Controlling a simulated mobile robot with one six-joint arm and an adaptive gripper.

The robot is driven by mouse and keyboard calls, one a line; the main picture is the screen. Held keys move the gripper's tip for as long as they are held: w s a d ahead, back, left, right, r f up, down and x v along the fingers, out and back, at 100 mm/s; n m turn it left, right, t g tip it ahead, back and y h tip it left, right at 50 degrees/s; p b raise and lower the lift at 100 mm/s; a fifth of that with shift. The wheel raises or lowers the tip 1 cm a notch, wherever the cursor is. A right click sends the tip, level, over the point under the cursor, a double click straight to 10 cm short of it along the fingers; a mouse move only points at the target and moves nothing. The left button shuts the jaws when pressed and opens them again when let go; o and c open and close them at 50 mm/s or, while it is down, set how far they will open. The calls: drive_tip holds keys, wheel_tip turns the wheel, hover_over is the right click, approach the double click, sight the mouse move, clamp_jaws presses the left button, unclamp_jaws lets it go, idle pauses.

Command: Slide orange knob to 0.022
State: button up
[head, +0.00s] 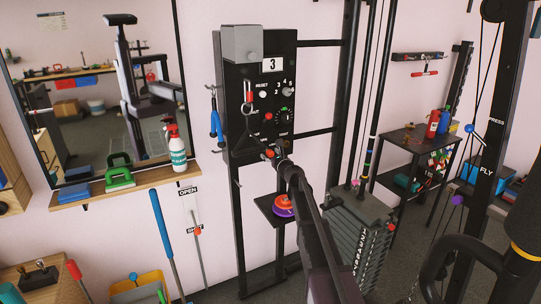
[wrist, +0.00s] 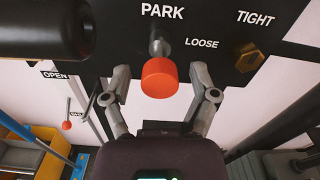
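A red-orange knob (wrist: 159,78) on a short metal stem sits below the word PARK on a black panel in the wrist view. My gripper (wrist: 160,80) is open, with one finger on each side of this knob and gaps between. In the head view the knob (head: 270,153) shows just past the end of my gripper (head: 276,153), at the panel's lower edge. A second orange knob (wrist: 67,125) is on a thin rod beside the OPEN sign at the left of the wrist view; it also shows in the head view (head: 197,231).
A brass hex knob (wrist: 249,58) sits right of the LOOSE label. A dark cylinder (wrist: 45,30) fills the wrist view's upper left. A small shelf with colored discs (head: 283,205) is below the panel, and a weight stack (head: 357,230) stands to the right.

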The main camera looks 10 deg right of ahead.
clamp_jaws()
drive_tip(key=shift+x, duration=1.3)
drive_tip(key=shift+o, duration=0.6)
unclamp_jaws()
drive_tip(key=shift+s, duration=0.1)
drive_tip(key=v, duration=1.2)
